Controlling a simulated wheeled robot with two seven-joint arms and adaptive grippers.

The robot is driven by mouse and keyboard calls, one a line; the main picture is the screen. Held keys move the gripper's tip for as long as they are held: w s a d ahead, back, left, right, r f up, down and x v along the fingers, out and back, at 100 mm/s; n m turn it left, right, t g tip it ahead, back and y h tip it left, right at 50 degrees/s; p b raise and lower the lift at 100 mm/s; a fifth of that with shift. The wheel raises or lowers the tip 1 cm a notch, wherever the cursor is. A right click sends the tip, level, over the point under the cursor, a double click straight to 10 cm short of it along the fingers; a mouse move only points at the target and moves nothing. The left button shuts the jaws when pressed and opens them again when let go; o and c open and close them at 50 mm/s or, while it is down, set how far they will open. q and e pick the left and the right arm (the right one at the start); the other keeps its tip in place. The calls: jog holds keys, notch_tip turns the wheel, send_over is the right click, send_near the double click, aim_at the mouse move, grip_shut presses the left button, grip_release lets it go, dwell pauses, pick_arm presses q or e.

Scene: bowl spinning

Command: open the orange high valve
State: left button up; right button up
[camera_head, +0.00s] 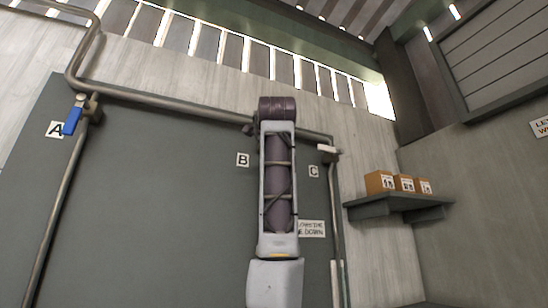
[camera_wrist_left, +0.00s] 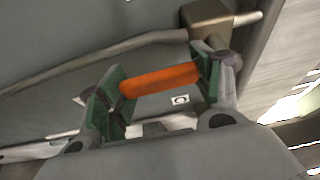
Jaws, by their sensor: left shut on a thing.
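The orange valve handle (camera_wrist_left: 170,76) shows in the left wrist view as a straight bar lying between the green pads of my left gripper (camera_wrist_left: 157,82). The gripper is shut on it, with a pad at each end of the bar. The handle's right end is near a brown valve body (camera_wrist_left: 207,20) on a metal pipe. In the head view, my arm rises in the middle and covers the pipe near label B (camera_head: 242,160); the orange handle and the fingers are hidden there. My right gripper is in neither view.
A blue-handled valve (camera_head: 73,119) is at the left by label A (camera_head: 56,130). A white-handled valve (camera_head: 328,148) is by label C (camera_head: 314,171). A pipe (camera_head: 180,103) runs along the wall. A shelf (camera_head: 398,205) with cardboard boxes (camera_head: 379,182) juts out at right.

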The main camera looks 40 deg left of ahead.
pick_arm(q)
jog(key=o, duration=1.5)
jog(key=shift+f, duration=0.1)
jog(key=shift+v, duration=6)
